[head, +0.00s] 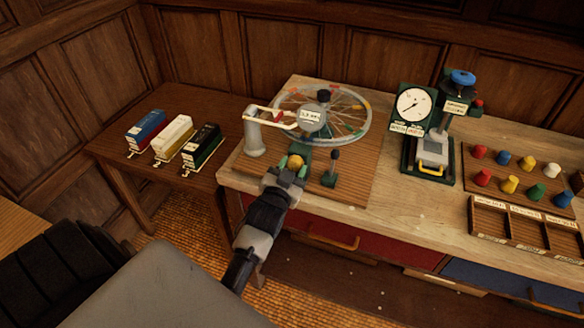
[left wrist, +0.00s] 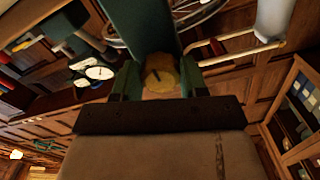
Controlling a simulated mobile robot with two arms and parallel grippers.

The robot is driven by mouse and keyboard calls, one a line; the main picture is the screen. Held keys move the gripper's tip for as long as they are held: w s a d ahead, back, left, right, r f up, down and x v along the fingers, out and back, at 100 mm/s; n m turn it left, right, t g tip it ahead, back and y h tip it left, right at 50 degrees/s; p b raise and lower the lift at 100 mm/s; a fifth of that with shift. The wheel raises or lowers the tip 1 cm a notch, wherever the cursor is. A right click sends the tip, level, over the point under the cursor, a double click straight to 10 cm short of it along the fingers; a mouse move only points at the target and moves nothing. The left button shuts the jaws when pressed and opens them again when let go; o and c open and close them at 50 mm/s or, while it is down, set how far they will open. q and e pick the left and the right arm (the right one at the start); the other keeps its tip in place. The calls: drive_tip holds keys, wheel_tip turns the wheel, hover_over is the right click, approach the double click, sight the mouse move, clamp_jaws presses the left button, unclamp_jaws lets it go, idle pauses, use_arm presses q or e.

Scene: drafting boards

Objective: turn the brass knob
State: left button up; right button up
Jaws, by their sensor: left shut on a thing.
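The brass knob (head: 295,162) is small, round and yellow, low on the near side of the wheel device on the workbench. My left gripper (head: 291,167) reaches it from the front, its green fingers on either side. In the left wrist view the knob (left wrist: 160,73) sits between the fingertips of the left gripper (left wrist: 160,84), with a dark mark on its face. The left gripper is shut on the knob. The fingers hide part of its sides. My right gripper is in neither view.
A spoked wheel (head: 357,112) and a grey post (head: 254,138) with a cream arm stand behind the knob. A black-knobbed lever (head: 333,168) is close on the right. A dial gauge (head: 414,106) stands farther right. Three toy wagons (head: 172,138) sit on the left table.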

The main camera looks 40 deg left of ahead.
use_arm(q)
drive_tip(key=shift+f, duration=0.1)
drive_tip(key=o, duration=0.9)
drive_tip(key=shift+o, duration=0.2)
drive_tip(key=shift+s, duration=0.1)
drive_tip(key=b+v, duration=0.2)
drive_tip(key=v, duration=0.8)
drive_tip(key=shift+s, duration=0.35)
